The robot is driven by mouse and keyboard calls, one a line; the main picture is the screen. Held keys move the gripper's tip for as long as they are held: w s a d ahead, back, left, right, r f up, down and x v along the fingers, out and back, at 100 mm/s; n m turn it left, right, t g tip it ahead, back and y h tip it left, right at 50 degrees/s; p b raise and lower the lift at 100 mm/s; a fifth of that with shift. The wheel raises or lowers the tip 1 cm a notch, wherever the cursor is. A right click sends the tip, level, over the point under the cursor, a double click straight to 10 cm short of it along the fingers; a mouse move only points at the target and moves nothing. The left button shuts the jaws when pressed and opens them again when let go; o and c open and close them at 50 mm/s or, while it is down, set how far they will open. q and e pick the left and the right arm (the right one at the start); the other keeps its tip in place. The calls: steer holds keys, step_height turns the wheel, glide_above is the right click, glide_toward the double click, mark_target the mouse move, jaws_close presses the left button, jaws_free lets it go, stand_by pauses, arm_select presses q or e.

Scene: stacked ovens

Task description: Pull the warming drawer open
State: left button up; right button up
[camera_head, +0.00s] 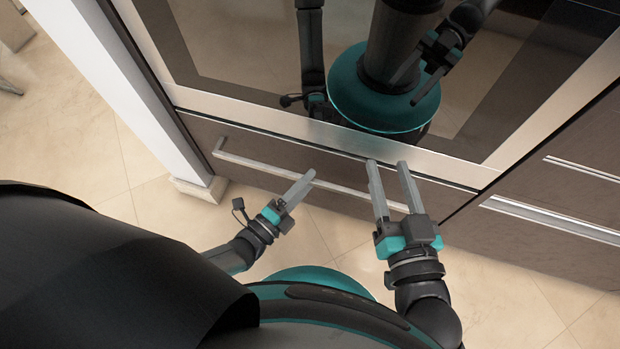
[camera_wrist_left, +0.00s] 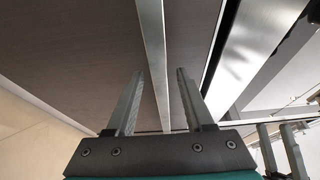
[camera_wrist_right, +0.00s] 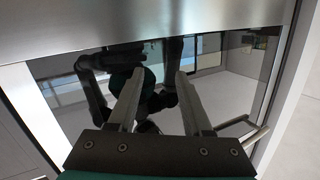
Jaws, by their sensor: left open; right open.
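The warming drawer (camera_head: 255,150) is a dark wood-grain front below the glass oven door, and it looks shut. Its long metal handle (camera_head: 240,160) runs across the front; in the left wrist view the handle (camera_wrist_left: 152,40) passes between the fingers of my left gripper (camera_wrist_left: 158,75). In the head view my left gripper (camera_head: 305,178) is at the middle of the handle, open, with no visible grip on it. My right gripper (camera_head: 387,165) is open and empty above the handle's right end, near the metal strip. In the right wrist view it (camera_wrist_right: 160,73) faces the oven glass.
The glass oven door (camera_head: 300,60) above the drawer reflects my body. More drawers with metal handles (camera_head: 550,218) stand to the right. A white post (camera_head: 130,90) stands to the left. The tiled floor (camera_head: 100,150) is clear at the left.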

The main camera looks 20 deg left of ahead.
arm_select(q)
steer(key=shift+x, duration=0.85)
steer(key=shift+c, duration=0.4)
jaws_close()
stand_by(0.5)
